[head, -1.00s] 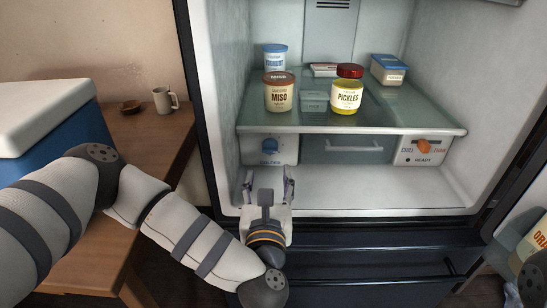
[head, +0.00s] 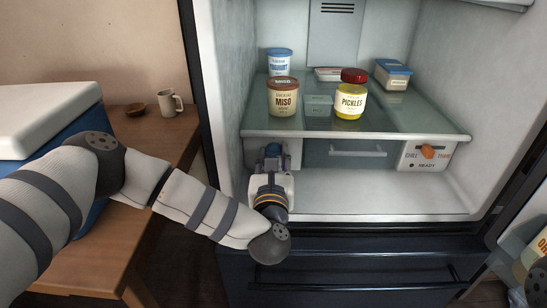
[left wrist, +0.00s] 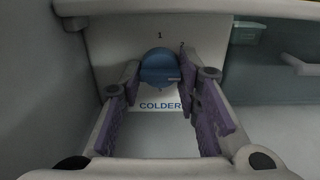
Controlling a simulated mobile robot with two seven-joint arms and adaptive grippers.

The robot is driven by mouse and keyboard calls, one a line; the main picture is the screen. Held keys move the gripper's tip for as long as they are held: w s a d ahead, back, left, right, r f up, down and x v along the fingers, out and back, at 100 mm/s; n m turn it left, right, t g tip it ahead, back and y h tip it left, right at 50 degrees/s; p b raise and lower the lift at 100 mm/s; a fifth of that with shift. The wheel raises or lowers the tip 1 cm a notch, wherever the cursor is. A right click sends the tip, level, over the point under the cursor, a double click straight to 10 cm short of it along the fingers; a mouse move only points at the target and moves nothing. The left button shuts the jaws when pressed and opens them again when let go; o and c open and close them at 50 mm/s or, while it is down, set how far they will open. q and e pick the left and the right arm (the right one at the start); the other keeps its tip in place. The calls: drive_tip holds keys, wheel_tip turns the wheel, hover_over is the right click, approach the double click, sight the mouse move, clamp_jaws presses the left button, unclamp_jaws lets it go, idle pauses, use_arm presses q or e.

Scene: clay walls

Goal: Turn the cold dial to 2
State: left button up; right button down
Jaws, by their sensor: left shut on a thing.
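The cold dial (left wrist: 158,62) is a round blue knob on a pale panel (left wrist: 105,50) inside the fridge, low on the left under the glass shelf. In the left wrist view a "1" is above it, a "2" is at its upper right, and "COLDER" is printed below. My left gripper (head: 272,158) reaches into the fridge at the dial. Its purple-padded fingers (left wrist: 159,78) are on both sides of the knob and shut on it. In the head view the gripper covers most of the dial. Where the dial points is unclear. My right gripper is not in view.
The glass shelf (head: 390,125) above holds a miso jar (head: 284,100), a pickles jar (head: 350,98) and several tubs. A drawer (head: 340,150) sits between. A cooler (head: 45,115) and a mug (head: 170,102) stand on the left table.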

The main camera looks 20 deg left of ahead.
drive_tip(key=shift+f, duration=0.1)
use_arm(q)
drive_tip(key=shift+f+n+b, duration=0.25)
drive_tip(key=shift+n+b, duration=0.3)
drive_tip(key=shift+n, duration=0.35)
drive_tip(key=shift+f+n+b, duration=0.1)
drive_tip(key=shift+n+b, duration=0.8)
drive_tip(key=shift+n, duration=0.2)
drive_tip(key=n+b, duration=0.2)
drive_tip(key=n, duration=0.1)
drive_tip(key=shift+d+r+n+b, duration=0.1)
drive_tip(key=shift+r+n+b, duration=0.2)
drive_tip(key=shift+n+b, duration=0.65)
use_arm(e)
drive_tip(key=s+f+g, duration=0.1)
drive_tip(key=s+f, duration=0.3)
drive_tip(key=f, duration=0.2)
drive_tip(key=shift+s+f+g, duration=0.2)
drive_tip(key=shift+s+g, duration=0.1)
use_arm(q)
drive_tip(key=shift+r, duration=0.1)
drive_tip(key=o, duration=1.2)
drive_tip(key=shift+c, duration=0.2)
